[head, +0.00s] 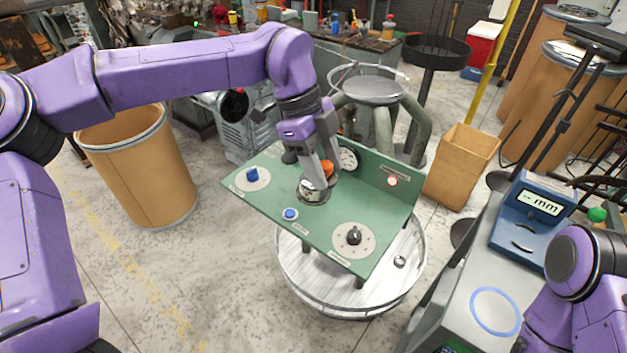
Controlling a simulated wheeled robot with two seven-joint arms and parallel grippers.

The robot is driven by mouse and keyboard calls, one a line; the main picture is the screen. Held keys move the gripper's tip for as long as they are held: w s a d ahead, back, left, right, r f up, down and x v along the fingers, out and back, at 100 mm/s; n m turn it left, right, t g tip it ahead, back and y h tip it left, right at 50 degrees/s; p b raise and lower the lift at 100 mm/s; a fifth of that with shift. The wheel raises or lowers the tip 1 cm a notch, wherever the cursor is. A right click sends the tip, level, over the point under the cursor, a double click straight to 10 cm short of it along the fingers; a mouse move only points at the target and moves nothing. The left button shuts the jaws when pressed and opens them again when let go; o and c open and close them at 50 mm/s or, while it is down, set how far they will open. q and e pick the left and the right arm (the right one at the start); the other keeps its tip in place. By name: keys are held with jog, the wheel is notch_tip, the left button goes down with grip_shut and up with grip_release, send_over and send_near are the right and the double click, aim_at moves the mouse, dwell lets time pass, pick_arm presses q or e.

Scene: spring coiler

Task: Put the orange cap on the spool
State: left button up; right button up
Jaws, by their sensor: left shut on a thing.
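The orange cap (327,168) is between the fingers of my left gripper (322,178), which is shut on it. The gripper points down over the green panel. Just below and left of the cap is a round metallic piece (311,191), which looks like the spool, on the panel. The fingers partly hide both. I cannot tell whether the cap touches the spool. My right arm shows at the lower right, but its gripper is out of view.
The green panel (330,236) carries a blue knob (252,174), a blue button (290,214), a black dial (354,236) and a gauge (347,158). A blue measuring device (538,222) stands on a grey cabinet at right. A brown drum (140,175) stands left.

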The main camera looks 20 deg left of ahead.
aim_at(331, 181)
pick_arm(q)
jog(key=r+n+t, duration=0.1)
jog(key=n, duration=0.1)
jog(key=d+n+t, duration=0.1)
jog(key=n, duration=0.2)
jog(key=s+r+n+t, duration=0.1)
jog(key=n, duration=0.1)
jog(key=shift+s+d+r, duration=0.1)
jog(key=shift+d+r, duration=0.15)
jog(key=shift+r, duration=0.05)
jog(key=shift+w+n, duration=0.2)
jog(key=shift+n, duration=0.3)
jog(key=w+a+f+p, duration=0.2)
jog(key=w+f, duration=0.2)
jog(key=w+a+f+p, duration=0.2)
jog(key=w+f, duration=0.2)
jog(key=w+a+f+p, duration=0.2)
jog(key=w+a+f, duration=0.1)
jog(key=f, duration=0.1)
jog(key=shift+w+f+p, duration=0.15)
jog(key=shift+w+p, duration=0.2)
jog(key=shift+w, duration=0.05)
jog(key=shift+f, duration=0.35)
